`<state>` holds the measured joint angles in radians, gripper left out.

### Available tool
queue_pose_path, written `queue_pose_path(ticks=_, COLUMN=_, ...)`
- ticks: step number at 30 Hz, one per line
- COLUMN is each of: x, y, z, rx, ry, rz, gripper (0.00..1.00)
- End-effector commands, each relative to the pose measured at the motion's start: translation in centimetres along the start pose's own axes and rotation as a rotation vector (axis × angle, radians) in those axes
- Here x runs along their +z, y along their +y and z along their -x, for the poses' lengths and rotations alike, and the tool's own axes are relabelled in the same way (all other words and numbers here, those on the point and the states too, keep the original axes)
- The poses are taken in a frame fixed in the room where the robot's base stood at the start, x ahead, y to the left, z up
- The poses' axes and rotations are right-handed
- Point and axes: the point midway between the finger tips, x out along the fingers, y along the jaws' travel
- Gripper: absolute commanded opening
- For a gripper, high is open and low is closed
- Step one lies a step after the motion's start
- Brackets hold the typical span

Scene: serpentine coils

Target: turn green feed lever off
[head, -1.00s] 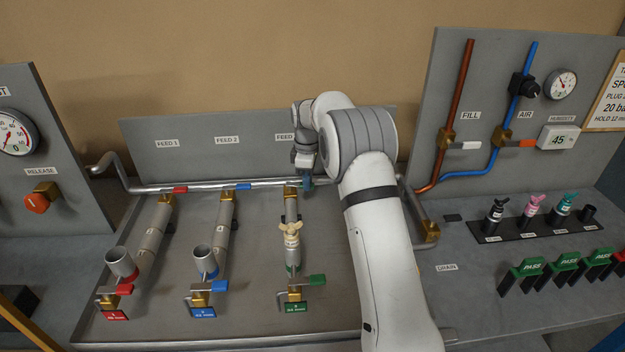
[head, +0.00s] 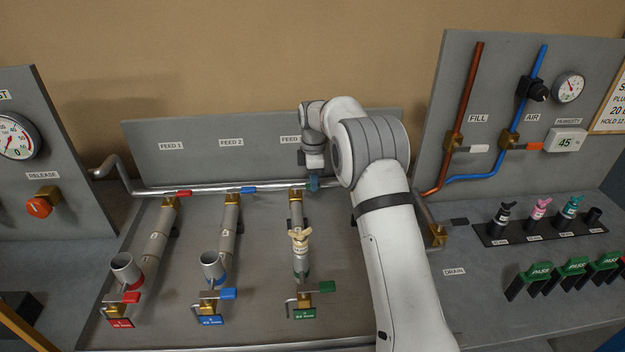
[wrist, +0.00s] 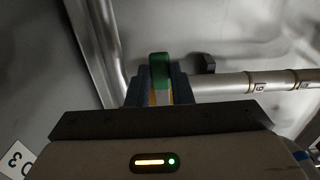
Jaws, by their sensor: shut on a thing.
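My gripper (head: 314,183) is at the brass feed valve (head: 296,194) on the third pipe, under the FEED 3 label. In the wrist view, my gripper (wrist: 159,92) is shut on the green feed lever (wrist: 159,68), whose green end shows between the fingers. In the head view my gripper and arm hide this lever, so its angle to the pipe is hard to tell.
A second green lever (head: 321,287) sits at the lower end of the third coil (head: 300,262). Red (head: 183,193) and blue (head: 248,190) feed levers are to the left along the supply pipe (head: 212,188). The back panel (head: 200,160) stands close behind.

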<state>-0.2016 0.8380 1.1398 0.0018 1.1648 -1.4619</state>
Motion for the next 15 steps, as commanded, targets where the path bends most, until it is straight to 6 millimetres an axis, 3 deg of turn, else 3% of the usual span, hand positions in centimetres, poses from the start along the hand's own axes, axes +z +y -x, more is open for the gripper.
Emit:
queue_pose_path(ticks=9, x=-0.08, y=0.05, z=0.10, rx=0.003, ry=-0.002, rz=0.003, gripper=0.42)
queue_pose_path(ticks=15, x=-0.10, y=0.03, z=0.08, rx=0.002, ry=-0.002, rz=0.003, gripper=0.42)
